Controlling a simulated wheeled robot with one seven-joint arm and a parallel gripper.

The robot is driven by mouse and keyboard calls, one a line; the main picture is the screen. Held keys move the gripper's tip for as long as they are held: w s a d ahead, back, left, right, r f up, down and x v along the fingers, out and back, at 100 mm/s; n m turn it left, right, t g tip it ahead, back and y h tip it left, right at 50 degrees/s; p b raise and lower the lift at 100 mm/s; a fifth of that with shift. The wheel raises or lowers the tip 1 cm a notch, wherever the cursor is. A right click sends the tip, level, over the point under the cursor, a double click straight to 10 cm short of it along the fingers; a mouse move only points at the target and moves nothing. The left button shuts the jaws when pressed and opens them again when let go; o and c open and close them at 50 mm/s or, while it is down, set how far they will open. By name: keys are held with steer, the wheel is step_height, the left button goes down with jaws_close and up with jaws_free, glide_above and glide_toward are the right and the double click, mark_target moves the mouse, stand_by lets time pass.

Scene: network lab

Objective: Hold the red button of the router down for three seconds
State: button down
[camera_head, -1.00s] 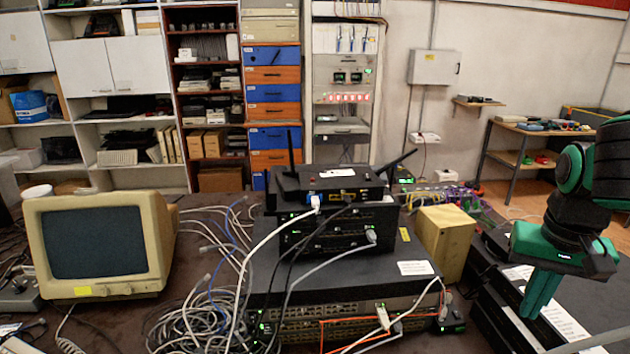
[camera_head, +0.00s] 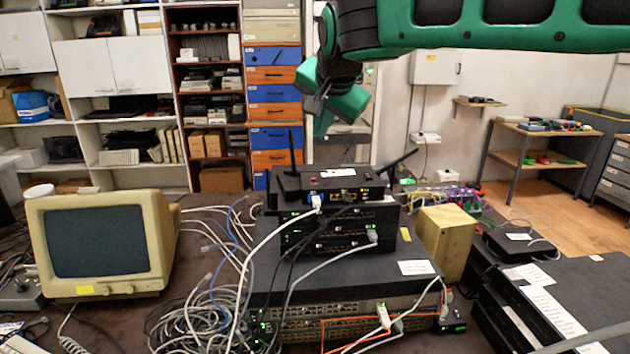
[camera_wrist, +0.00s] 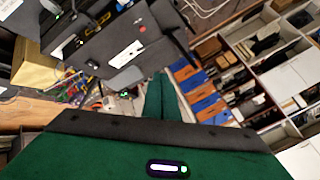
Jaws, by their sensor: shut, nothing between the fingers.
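The router (camera_head: 330,184) is a black box with upright and slanted antennas, on top of the stack of network devices in the head view. A small red spot, likely the red button (camera_head: 313,192), shows on it. My gripper (camera_head: 322,124) is above the router, apart from it, with its green fingers pointing down. In the wrist view the fingers (camera_wrist: 160,78) are together and hold nothing.
Black switches (camera_head: 340,285) with cables lie under the router. A beige monitor (camera_head: 100,245) stands left and a yellow box (camera_head: 445,240) right. A tangle of cables (camera_head: 200,315) lies between monitor and stack.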

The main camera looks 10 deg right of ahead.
mark_target(314, 179)
steer(key=shift+w+a+r, duration=0.15)
steer(key=shift+a+r, duration=0.2)
steer(key=shift+a, duration=0.45)
steer(key=shift+f, duration=4.45)
steer(key=shift+f, duration=0.7)
stand_by(2.0)
